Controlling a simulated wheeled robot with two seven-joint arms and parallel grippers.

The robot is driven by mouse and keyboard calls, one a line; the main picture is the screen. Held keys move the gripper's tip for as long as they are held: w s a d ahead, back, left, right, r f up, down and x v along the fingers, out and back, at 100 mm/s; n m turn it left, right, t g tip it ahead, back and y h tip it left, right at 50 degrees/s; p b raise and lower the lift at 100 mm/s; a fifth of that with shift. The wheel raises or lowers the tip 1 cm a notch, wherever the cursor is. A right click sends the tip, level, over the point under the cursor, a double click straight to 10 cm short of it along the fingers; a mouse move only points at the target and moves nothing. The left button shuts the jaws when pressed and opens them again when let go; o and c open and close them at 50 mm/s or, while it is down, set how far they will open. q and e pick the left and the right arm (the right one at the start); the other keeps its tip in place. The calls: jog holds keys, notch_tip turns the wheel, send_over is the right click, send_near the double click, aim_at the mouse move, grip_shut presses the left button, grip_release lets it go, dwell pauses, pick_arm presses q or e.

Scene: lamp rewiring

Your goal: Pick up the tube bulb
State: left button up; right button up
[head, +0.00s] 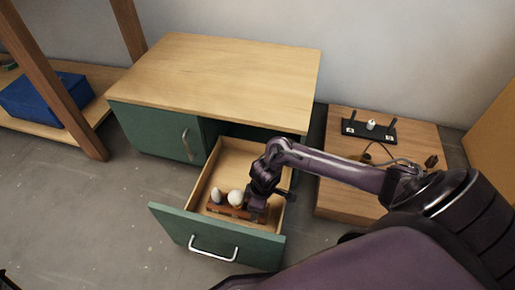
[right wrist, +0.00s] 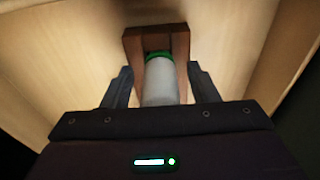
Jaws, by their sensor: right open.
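The tube bulb (right wrist: 162,82) is a pale grey-white cylinder with a green band at its far end. In the right wrist view it stands in a wooden rack (right wrist: 133,42), between the two fingers of my right gripper (right wrist: 159,78). The fingers are open, with a gap visible on both sides of the bulb. In the head view my right gripper (head: 258,203) reaches down into the open drawer at the right end of the rack (head: 222,211), and hides the tube bulb. My left gripper is not in view.
The open drawer (head: 203,186) has walls close around. A wooden desk (head: 225,70) stands behind, and a low table (head: 335,195) with a black fixture (head: 369,128) to the right.

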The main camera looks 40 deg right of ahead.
jog(key=c, duration=1)
jog(key=shift+c, duration=0.2)
